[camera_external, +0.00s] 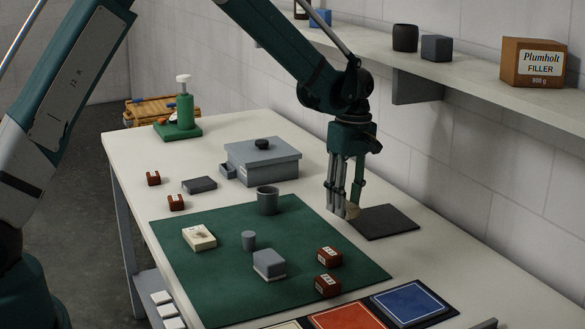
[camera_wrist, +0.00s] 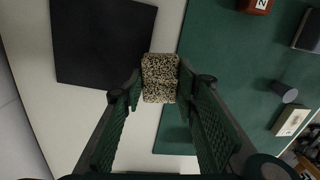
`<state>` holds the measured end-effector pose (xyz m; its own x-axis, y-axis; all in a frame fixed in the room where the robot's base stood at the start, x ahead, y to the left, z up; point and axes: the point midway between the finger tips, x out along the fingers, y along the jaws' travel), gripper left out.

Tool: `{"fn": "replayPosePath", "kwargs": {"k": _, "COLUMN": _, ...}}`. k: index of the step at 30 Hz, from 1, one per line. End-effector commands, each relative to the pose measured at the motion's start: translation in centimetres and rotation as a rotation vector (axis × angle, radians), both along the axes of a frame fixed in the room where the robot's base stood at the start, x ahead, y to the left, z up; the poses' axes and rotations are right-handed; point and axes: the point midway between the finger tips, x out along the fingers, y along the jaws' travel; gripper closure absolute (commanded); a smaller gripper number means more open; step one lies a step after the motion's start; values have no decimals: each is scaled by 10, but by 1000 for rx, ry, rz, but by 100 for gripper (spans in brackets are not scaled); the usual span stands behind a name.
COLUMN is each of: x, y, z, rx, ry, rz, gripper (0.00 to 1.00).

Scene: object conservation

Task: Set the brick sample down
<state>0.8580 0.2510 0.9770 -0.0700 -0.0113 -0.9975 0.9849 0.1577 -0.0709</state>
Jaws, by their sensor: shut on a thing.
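My gripper (camera_external: 346,208) is at the right of the bench, between the green mat and a dark square pad (camera_external: 385,222). It is shut on a speckled tan-and-black block (camera_external: 353,211), which also shows between the fingertips in the wrist view (camera_wrist: 160,72). Whether this block touches the bench I cannot tell. Reddish-brown blocks with white labels (camera_external: 329,256) (camera_external: 327,285) stand on the green mat (camera_external: 210,275); two more brown pieces (camera_external: 153,178) (camera_external: 176,202) lie on the bench at the left. Which one is the brick sample is not marked.
The green mat also holds a grey cup (camera_external: 268,201), a small grey cylinder (camera_external: 248,240), a grey block (camera_external: 268,263) and a cream box (camera_external: 199,238). A grey lidded box (camera_external: 262,162) stands behind. Coloured panels (camera_external: 347,316) lie in front. The dark pad is bare.

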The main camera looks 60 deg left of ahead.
Motion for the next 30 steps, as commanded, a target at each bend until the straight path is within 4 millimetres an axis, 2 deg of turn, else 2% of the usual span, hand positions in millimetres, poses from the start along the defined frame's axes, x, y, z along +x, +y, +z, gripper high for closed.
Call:
{"fn": "replayPosePath", "kwargs": {"k": 5, "x": -2, "y": 5, "z": 1, "rx": -1, "ry": -1, "rz": -1, "gripper": 85}}
{"fn": "replayPosePath", "kwargs": {"k": 11, "x": -9, "y": 28, "z": 7, "rx": -3, "ry": -7, "rz": -11, "gripper": 85}}
{"fn": "replayPosePath", "kwargs": {"k": 20, "x": -37, "y": 97, "z": 26, "rx": -9, "ry": -25, "rz": -47, "gripper": 85}}
{"fn": "replayPosePath", "kwargs": {"k": 30, "x": -85, "y": 187, "z": 51, "rx": -9, "ry": -50, "rz": -98, "gripper": 85}}
